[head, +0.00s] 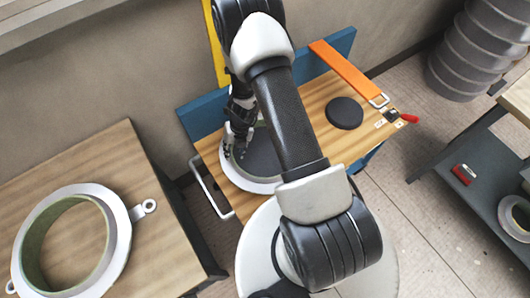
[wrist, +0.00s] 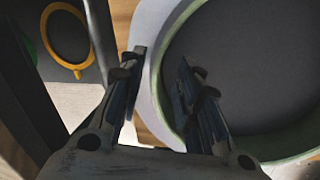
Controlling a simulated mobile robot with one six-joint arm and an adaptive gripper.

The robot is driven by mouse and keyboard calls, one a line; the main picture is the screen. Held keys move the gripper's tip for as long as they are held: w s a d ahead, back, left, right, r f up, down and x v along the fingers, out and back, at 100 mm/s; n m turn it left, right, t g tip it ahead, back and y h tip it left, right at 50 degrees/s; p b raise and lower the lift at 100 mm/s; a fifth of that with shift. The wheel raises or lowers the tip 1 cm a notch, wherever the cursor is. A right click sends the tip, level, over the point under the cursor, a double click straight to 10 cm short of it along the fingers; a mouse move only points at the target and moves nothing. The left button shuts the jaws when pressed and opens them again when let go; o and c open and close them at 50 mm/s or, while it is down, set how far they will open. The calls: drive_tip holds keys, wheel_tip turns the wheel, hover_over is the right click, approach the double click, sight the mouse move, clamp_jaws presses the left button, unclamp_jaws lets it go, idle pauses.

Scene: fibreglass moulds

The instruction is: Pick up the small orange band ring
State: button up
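A small orange band ring (wrist: 45,42) shows at the upper left of the wrist view, with a dark round area inside it and a small tab at its lower edge. It lies on a dark grey surface. I cannot make it out in the head view. My gripper (wrist: 160,62) is open and empty, its two fingers apart, to the right of the orange ring. In the head view my gripper (head: 238,142) is over the left part of the middle wooden table, at a round mould with a white flange (head: 249,185) and green wall.
A larger white-flanged ring mould (head: 120,222) lies on the left wooden table. The middle table bears a black disc (head: 345,113), an orange strap (head: 344,68) and a red-handled tool (head: 409,118). Grey stacked rings (head: 470,55) stand at the upper right. Open floor lies between the tables.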

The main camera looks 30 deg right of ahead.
drive_tip(key=b+x, duration=0.1)
drive_tip(key=x, duration=0.2)
drive_tip(key=shift+d, duration=0.1)
clamp_jaws()
drive_tip(key=shift+r, duration=0.1)
idle(0.6)
